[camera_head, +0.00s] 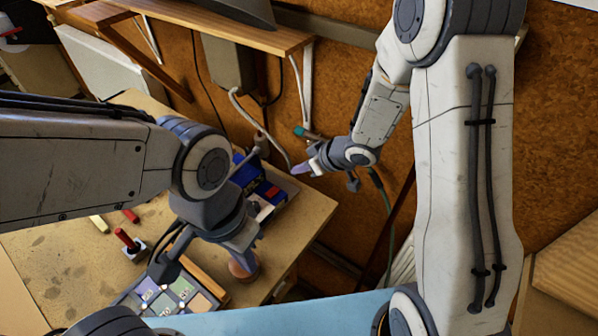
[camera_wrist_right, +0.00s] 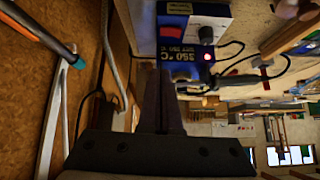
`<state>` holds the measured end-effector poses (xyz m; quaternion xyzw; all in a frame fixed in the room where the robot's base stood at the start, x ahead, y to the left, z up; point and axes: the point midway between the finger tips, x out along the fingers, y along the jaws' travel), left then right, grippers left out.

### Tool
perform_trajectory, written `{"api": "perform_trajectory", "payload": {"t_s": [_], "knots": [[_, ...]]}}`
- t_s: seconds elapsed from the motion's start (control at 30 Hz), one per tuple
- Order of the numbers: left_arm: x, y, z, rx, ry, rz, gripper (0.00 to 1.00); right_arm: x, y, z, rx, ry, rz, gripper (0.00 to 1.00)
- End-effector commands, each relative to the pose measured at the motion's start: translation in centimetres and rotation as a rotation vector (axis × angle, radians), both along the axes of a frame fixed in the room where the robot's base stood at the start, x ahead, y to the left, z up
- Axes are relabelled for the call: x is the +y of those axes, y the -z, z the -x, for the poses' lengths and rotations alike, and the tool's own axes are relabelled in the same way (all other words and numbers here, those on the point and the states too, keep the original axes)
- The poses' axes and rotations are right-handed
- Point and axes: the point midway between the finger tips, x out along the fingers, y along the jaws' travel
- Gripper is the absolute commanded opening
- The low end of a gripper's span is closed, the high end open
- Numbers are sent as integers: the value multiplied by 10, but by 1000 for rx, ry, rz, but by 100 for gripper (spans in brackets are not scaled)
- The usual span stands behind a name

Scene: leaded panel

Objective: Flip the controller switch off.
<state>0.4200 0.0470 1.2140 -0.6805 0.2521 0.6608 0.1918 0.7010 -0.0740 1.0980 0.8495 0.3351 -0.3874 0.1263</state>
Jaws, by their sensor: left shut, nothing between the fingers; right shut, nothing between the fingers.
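The controller (camera_head: 270,190) is a blue box with a red part at the back right of the workbench. In the right wrist view the controller (camera_wrist_right: 178,42) shows a pale front with a dark knob (camera_wrist_right: 206,33), a "350 °C" label and a glowing red light (camera_wrist_right: 207,57). A red patch (camera_wrist_right: 180,8) sits on its upper part; I cannot tell if it is the switch. My right gripper (camera_head: 303,168) is shut and empty, just right of the controller; its fingers (camera_wrist_right: 162,100) point towards the label. My left gripper (camera_head: 247,240) is shut and empty, low over the bench front.
A leaded panel (camera_head: 165,302) with coloured panes lies at the bench front. A brown rounded thing (camera_head: 243,266) is by my left gripper. A red-handled tool (camera_head: 127,240) stands at the left. A grey cable (camera_head: 245,112) hangs behind the controller, and a shelf (camera_head: 210,32) is above.

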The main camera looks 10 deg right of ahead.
Motion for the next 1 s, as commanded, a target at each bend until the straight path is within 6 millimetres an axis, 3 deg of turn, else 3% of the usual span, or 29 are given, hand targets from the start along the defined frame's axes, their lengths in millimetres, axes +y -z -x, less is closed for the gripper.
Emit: {"api": "perform_trajectory", "payload": {"t_s": [0.13,0.23,0.37,0.5,0.6,0.7,0.83,1.0], "knots": [[0,21,0,0,-1,0,0,4,-15,11,-19,76,177,0],[0,34,0,0,-2,0,0,6,-27,41,24,138,285,0],[0,49,0,0,-2,0,0,10,-37,104,143,180,371,0],[0,61,0,0,-3,0,0,18,-40,182,312,155,404,0],[0,67,0,0,-4,0,0,23,-42,229,418,113,408,0],[0,70,0,0,-4,0,0,26,-44,261,492,74,408,0],[0,70,0,0,-4,0,0,26,-46,280,539,49,408,0],[0,70,0,0,-4,0,0,26,-46,281,544,48,408,0]]}}
